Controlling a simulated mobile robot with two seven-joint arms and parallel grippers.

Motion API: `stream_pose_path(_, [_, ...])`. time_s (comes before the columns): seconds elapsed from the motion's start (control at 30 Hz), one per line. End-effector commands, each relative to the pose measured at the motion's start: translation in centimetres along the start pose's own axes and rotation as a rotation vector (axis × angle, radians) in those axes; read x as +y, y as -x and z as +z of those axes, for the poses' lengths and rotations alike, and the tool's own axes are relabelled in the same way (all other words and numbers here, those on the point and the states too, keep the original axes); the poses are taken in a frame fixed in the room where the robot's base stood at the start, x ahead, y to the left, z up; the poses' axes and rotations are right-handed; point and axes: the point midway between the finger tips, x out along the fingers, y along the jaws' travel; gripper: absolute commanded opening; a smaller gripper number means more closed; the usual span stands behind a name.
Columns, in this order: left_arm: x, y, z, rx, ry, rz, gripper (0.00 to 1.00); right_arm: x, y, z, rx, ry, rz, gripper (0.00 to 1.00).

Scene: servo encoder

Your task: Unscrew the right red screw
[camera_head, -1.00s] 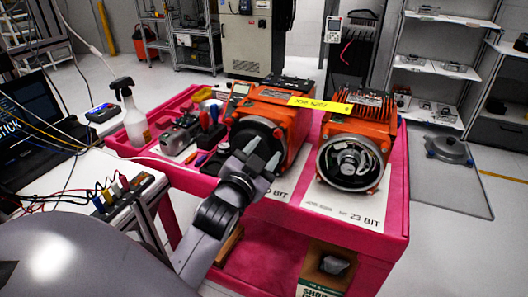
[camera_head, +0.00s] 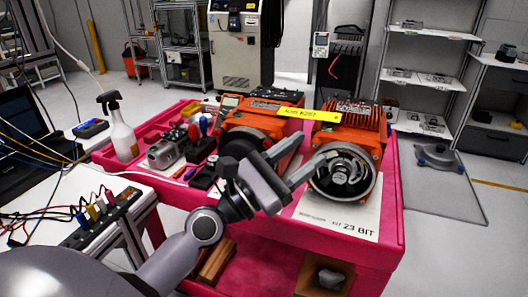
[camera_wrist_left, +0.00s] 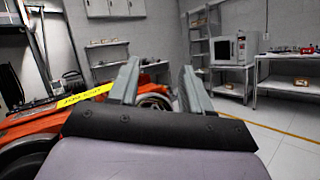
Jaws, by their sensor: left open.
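The right orange servo motor (camera_head: 362,128) stands on the pink cart with its round encoder end (camera_head: 342,172) facing me. I cannot make out a red screw on it; it is too small or hidden. My left gripper (camera_head: 311,149) is open and empty, its two grey fingers pointing right at the left side of that encoder end. I cannot tell whether they touch it. In the left wrist view the open fingers (camera_wrist_left: 160,68) stand apart, with part of the encoder end (camera_wrist_left: 154,102) low between them. My right gripper is not in view.
A second orange servo motor (camera_head: 262,108) stands left of the first, partly behind my left gripper. A yellow label (camera_head: 309,114) lies across both. Tools and a spray bottle (camera_head: 119,128) fill the cart's left side. A white sheet (camera_head: 345,215) lies under the right motor.

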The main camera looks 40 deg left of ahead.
Motion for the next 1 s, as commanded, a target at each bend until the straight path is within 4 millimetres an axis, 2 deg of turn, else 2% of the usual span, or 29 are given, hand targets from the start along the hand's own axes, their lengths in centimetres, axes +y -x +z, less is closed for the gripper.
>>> stream_pose_path(0.1, [-1.9, 0.2, -1.8, 0.071, -0.37, -0.111, 0.48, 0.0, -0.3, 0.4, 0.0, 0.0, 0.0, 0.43])
stream_pose_path(0.2, [-2.8, 0.7, -3.7, 0.132, -0.683, -0.202, 0.48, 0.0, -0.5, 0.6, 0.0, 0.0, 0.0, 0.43])
stream_pose_path(0.4, [-2.5, 2.0, -7.7, 0.261, -1.3, -0.379, 0.48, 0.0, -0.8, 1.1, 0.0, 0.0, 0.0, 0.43])
stream_pose_path(0.57, [-0.3, 3.3, -10.3, 0.383, -1.784, -0.515, 0.48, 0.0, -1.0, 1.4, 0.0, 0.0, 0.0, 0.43])
stream_pose_path(0.7, [2.7, 4.5, -11.4, 0.512, -2.19, -0.625, 0.48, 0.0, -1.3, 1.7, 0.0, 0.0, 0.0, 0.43])
stream_pose_path(0.9, [6.8, 5.8, -11.0, 0.71, -2.635, -0.743, 0.48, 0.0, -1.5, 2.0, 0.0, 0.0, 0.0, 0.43])
stream_pose_path(1.0, [8.1, 6.2, -10.4, 0.784, -2.759, -0.776, 0.48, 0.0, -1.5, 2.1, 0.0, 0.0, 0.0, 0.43])
